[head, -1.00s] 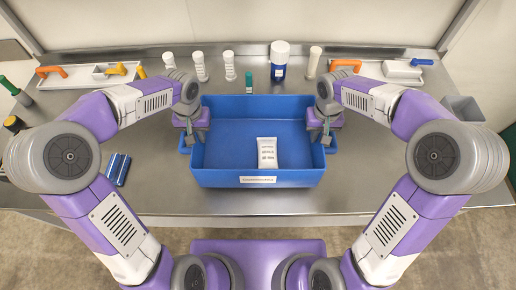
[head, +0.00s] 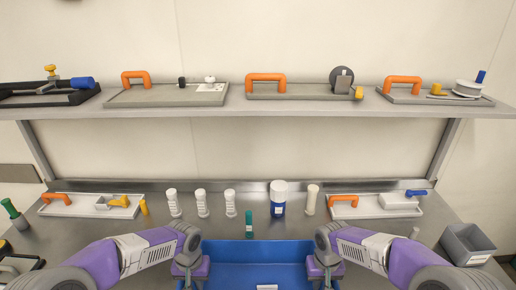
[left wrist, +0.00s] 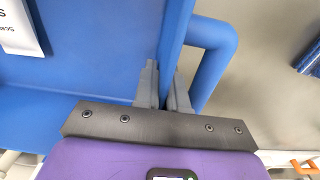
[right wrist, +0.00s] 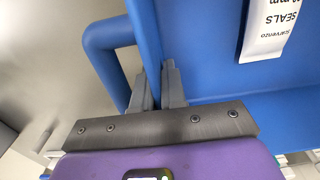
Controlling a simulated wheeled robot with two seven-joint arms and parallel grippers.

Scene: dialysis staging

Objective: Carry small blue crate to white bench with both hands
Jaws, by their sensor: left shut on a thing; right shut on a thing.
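The small blue crate (head: 256,252) is at the bottom middle of the head view, its front part cut off by the frame. My left gripper (left wrist: 166,85) is shut on the crate's side wall beside a blue loop handle (left wrist: 218,50). My right gripper (right wrist: 158,85) is shut on the opposite wall beside the other handle (right wrist: 105,45). In the head view the fingertips are below the frame. A white packet labelled SEALS lies in the crate, seen in the right wrist view (right wrist: 270,28). No white bench is identifiable.
Several white bottles, a green-capped tube (head: 249,224) and a blue-and-white bottle (head: 279,200) stand behind the crate on the steel counter (head: 150,232). Trays with orange handles lie left and right. A grey bin (head: 467,243) is at right. A loaded shelf (head: 260,108) runs above.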

